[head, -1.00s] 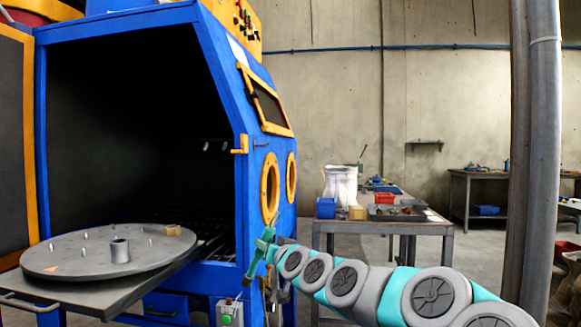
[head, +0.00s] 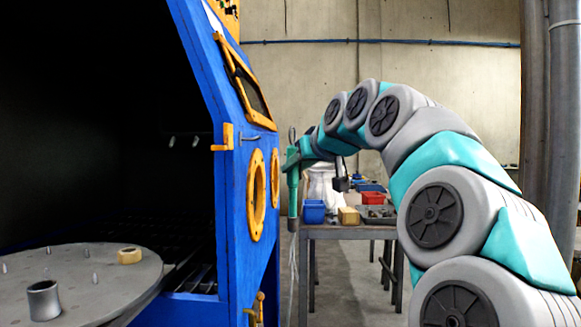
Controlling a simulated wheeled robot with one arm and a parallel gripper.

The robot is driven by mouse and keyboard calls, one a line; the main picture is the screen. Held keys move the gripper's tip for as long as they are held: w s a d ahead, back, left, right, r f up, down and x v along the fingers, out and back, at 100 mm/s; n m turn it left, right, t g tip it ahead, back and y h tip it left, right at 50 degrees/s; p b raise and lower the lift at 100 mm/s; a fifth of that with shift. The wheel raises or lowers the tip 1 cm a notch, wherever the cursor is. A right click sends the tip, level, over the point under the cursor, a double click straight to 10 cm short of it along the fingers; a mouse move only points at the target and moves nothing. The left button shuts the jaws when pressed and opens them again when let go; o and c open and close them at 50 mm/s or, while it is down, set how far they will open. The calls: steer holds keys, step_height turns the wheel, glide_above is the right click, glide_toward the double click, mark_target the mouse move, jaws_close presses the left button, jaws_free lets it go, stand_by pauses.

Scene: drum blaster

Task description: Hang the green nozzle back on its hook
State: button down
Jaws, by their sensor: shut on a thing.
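The green nozzle (head: 293,192) is held upright beside the right side of the blue cabinet (head: 230,190), with a thin pale hose (head: 292,268) hanging below it. My gripper (head: 301,154) is shut on the nozzle near its upper part; the fingertips are small and partly hidden. A small grey hook (head: 250,136) sticks out from the cabinet's side wall, above a yellow-rimmed port. In the picture the nozzle is right of the hook and slightly lower, with a gap between them.
A yellow latch (head: 222,138) sits on the cabinet's front edge. The round turntable (head: 85,285) stands out at the lower left. A grey post stands at right.

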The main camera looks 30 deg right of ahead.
steer(key=w+a+f, duration=0.2)
steer(key=w+a, duration=0.3)
steer(key=a, duration=0.2)
steer(key=shift+a, duration=0.25)
stand_by(1.0)
steer(key=shift+r, duration=0.1)
stand_by(0.5)
steer(key=c, duration=0.5)
jaws_free()
